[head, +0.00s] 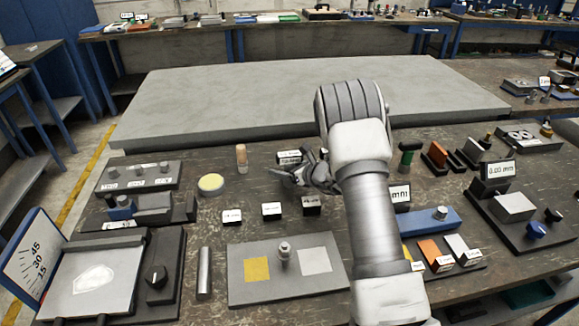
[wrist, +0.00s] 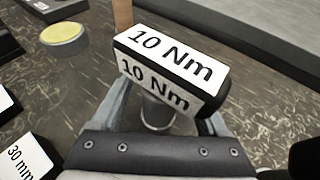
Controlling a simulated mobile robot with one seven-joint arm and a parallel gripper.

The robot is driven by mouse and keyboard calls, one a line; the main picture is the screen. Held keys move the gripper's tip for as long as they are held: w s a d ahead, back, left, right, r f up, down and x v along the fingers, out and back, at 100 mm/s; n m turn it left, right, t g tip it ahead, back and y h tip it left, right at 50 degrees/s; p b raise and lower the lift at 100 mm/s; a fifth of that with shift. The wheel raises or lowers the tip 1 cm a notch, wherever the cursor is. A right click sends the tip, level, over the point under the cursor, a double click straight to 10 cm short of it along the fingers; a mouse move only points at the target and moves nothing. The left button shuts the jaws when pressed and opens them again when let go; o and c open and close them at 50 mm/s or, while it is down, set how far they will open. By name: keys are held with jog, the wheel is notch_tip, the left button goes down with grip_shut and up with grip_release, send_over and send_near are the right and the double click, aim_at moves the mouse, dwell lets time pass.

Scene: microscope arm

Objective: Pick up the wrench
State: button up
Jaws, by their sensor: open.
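My gripper (head: 291,172) is open over the workbench in the head view, close to a small labelled block (head: 289,156). In the wrist view a white-faced, dark-bodied block marked "10 Nm" (wrist: 170,65) fills the space at my gripper (wrist: 163,98), in front of the fingertips, and hides part of them. A grey metal round piece (wrist: 157,114) shows below the block between the fingers. A clear wrench shape is not visible; I cannot tell whether the round piece belongs to a wrench. Contact between fingers and block cannot be told.
A yellow-topped disc (head: 211,183) and a wooden-coloured upright peg (head: 241,157) stand left of my gripper. Small label blocks (head: 271,210) lie nearer. A large grey slab (head: 230,100) lies behind. Fixtures crowd the right side, including a blue block (head: 430,221).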

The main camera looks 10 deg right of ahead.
jog(key=shift+w, duration=0.1)
grip_shut()
dwell(0.3)
